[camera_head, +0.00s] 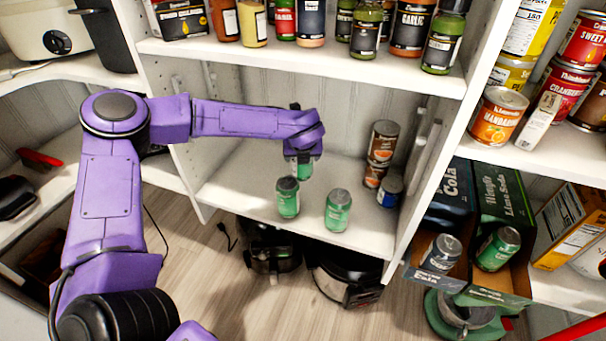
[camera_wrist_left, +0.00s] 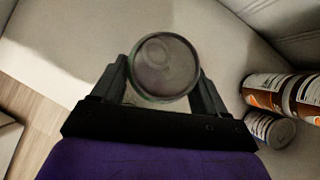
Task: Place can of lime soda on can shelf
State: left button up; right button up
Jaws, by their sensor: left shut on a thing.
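My left gripper (camera_head: 302,150) reaches in over the middle shelf (camera_head: 240,192) and is shut on a green lime soda can (camera_head: 304,168). In the left wrist view the can's round grey top (camera_wrist_left: 165,67) sits between the two fingers. The can is upright; I cannot tell whether its base touches the shelf. Two more green cans stand upright on this shelf, one (camera_head: 288,198) just in front of the held can and one (camera_head: 338,211) to the right near the front edge. My right gripper is not in view.
Stacked brown cans (camera_head: 382,143) and a blue can (camera_head: 389,190) stand at the shelf's right. Spice jars (camera_head: 365,28) line the shelf above. An open lime soda box (camera_head: 503,212) with a green can (camera_head: 497,249) sits at right. The shelf's left part is clear.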

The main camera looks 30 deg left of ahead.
aim_at(302, 167)
pick_arm(q)
notch_tip(302, 167, down, 4)
jog(key=shift+f+b, duration=0.1)
jog(key=shift+b, duration=0.35)
jog(key=o, duration=1.4)
jog(key=shift+f, duration=0.1)
jog(key=shift+c, duration=0.2)
jog(key=shift+r, duration=0.3)
jog(key=p+v, duration=0.3)
jog(key=v, duration=0.8)
jog(key=shift+s+d+r, duration=0.2)
jog(key=shift+r, duration=0.1)
